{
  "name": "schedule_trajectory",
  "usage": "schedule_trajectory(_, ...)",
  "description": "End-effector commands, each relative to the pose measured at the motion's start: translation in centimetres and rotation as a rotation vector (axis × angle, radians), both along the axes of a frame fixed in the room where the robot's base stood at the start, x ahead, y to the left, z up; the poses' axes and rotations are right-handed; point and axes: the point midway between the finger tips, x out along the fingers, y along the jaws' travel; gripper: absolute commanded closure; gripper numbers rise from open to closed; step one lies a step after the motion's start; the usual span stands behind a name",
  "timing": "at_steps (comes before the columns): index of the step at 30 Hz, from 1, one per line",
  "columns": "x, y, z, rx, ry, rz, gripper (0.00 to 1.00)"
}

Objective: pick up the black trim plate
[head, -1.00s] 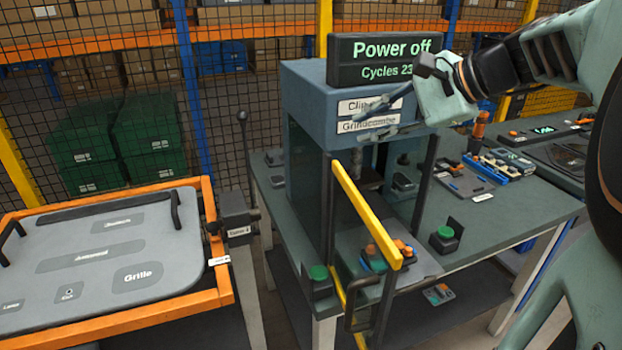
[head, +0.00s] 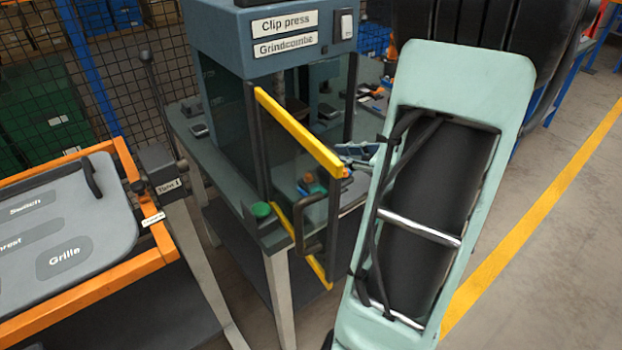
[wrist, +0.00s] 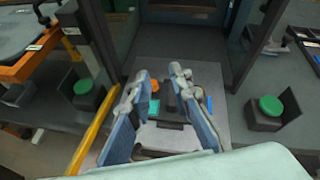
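My gripper (wrist: 161,78) is open, its two blue-grey fingers apart and pointing into the clip press (wrist: 187,45). In the head view my gripper (head: 357,152) shows only in part beside the press door, with my arm in front. Between and below the fingers, on a pale grey plate (wrist: 207,82) in the press, a small dark bar (wrist: 171,126) shows, with an orange part (wrist: 151,87) and a teal part (wrist: 154,107) beyond it. I cannot tell whether the dark bar is the black trim plate. Nothing is visibly held.
The yellow-edged press door (head: 297,130) stands open in front of the press. Green buttons on dark boxes flank the opening, at left (wrist: 83,90) and right (wrist: 271,106). An orange-framed board (head: 60,220) stands at the left. Floor is free at the right.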

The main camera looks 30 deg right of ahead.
Motion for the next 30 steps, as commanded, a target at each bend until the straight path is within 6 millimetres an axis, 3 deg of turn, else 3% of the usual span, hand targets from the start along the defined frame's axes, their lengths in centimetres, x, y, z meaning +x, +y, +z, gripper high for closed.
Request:
schedule_trajectory(1,-1.1,-0.8,-1.4,0.048,0.005,-0.059,0.81)
schedule_trajectory(4,-2.5,-1.9,-3.1,0.123,0.006,-0.153,0.81)
schedule_trajectory(11,-4.1,-3.0,-4.9,0.212,0.002,-0.261,0.81)
schedule_trajectory(21,0.0,-2.7,-6.8,0.216,0.003,-0.265,0.81)
schedule_trajectory(30,2.4,-2.4,-8.3,0.218,0.003,-0.264,0.81)
